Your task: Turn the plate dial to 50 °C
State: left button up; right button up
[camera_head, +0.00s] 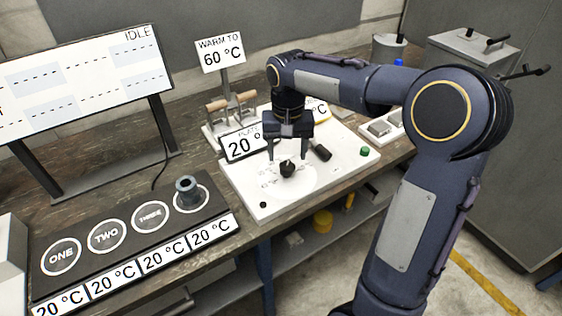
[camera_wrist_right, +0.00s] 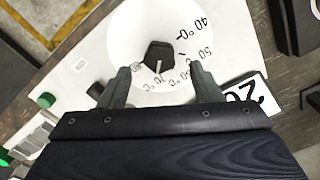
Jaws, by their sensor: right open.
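The plate dial is a black knob (camera_head: 287,168) on a round white scale, on the white plate unit (camera_head: 254,205). In the right wrist view the knob (camera_wrist_right: 159,56) has a pale pointer line, and the printed scale marks include 40 and 50 °C. A sign on the unit (camera_head: 240,146) reads "PLATE" and 20, partly hidden by my gripper. My right gripper (camera_head: 289,154) is open above the knob. In the right wrist view its fingers (camera_wrist_right: 160,85) point toward the knob, one at each side, with nothing held between them. My left gripper is not in view.
A sign (camera_head: 220,55) reads "WARM TO 60 °C". A black board (camera_head: 125,232) with numbered rings and 20 °C labels lies at the left, a small dark cylinder (camera_head: 187,189) on its last ring. A monitor (camera_head: 80,85) reads "IDLE". A green button (camera_head: 365,151) sits on the unit.

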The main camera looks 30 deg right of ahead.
aim_at(287, 166)
jog(key=shift+f, duration=2.05)
jog(key=c, duration=1)
